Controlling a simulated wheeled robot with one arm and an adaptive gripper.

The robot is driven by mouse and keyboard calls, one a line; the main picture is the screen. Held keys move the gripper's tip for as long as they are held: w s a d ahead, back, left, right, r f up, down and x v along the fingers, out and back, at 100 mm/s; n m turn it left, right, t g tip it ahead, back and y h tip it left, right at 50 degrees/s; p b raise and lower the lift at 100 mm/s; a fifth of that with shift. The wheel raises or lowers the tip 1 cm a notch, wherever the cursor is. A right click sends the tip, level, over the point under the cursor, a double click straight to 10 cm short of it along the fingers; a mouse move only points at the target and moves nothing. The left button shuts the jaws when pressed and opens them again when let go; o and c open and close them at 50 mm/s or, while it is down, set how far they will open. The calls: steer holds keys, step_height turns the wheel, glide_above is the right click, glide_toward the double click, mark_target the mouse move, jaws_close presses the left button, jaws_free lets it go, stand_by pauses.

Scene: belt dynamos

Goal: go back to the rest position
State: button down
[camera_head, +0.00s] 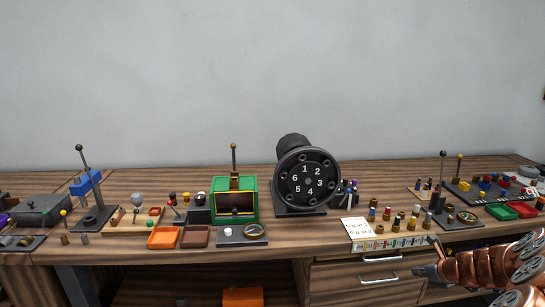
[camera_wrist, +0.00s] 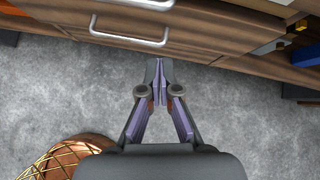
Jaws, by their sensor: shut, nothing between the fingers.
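My gripper shows in the wrist view (camera_wrist: 158,64), pointing down over the grey floor in front of the bench drawers. Its purple-padded fingers meet at the tips and hold nothing. In the head view my copper-coloured arm comes in at the lower right, and the gripper (camera_head: 432,262) is at the bench's front edge by the drawers. The wooden bench (camera_head: 120,251) runs across the head view. On it stand a black round dynamo (camera_head: 308,180) with numbers 1 to 6 on its face and a green box (camera_head: 235,200) with a lever.
Drawers with metal handles (camera_head: 380,259) are under the bench, close to my gripper. Orange (camera_head: 163,238) and brown (camera_head: 195,237) trays, lever stands (camera_head: 90,190) and a row of small coloured cylinders (camera_head: 398,224) crowd the bench top. The floor (camera_wrist: 240,110) below my gripper looks clear.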

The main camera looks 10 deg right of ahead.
steer(key=a+r+n+y, duration=0.1)
steer(key=a+r+n, duration=0.2)
steer(key=a, duration=0.3)
steer(key=a+r+n+g+y, duration=0.1)
steer(key=a+r+n, duration=0.2)
steer(key=a, duration=0.3)
steer(key=a+r+n+y, duration=0.1)
steer(key=a+r+n, duration=0.2)
steer(key=a, duration=0.3)
steer(key=s+a+r+n+g+y, duration=0.1)
steer(key=s+a+r+n+g, duration=0.15)
steer(key=s+a+n, duration=0.4)
steer(key=s+a+r+n+g+y, duration=0.1)
steer(key=s+a+r+n+g, duration=0.2)
steer(key=a, duration=0.7)
steer(key=s+a+r+n+g+h+p, duration=0.1)
steer(key=s+a+n, duration=0.25)
steer(key=s, duration=0.45)
steer(key=s+a+r+n+g+h, duration=0.1)
steer(key=s+a+n, duration=0.1)
steer(key=s+n, duration=0.35)
steer(key=s+d+n+g+h, duration=0.2)
steer(key=s+d+n+h, duration=0.2)
steer(key=s, duration=1.5)
steer(key=shift+d+f+n, duration=0.15)
steer(key=shift+d+n, duration=0.05)
steer(key=shift+n, duration=0.75)
steer(key=shift+s+g, duration=0.1)
steer(key=shift+g, duration=0.15)
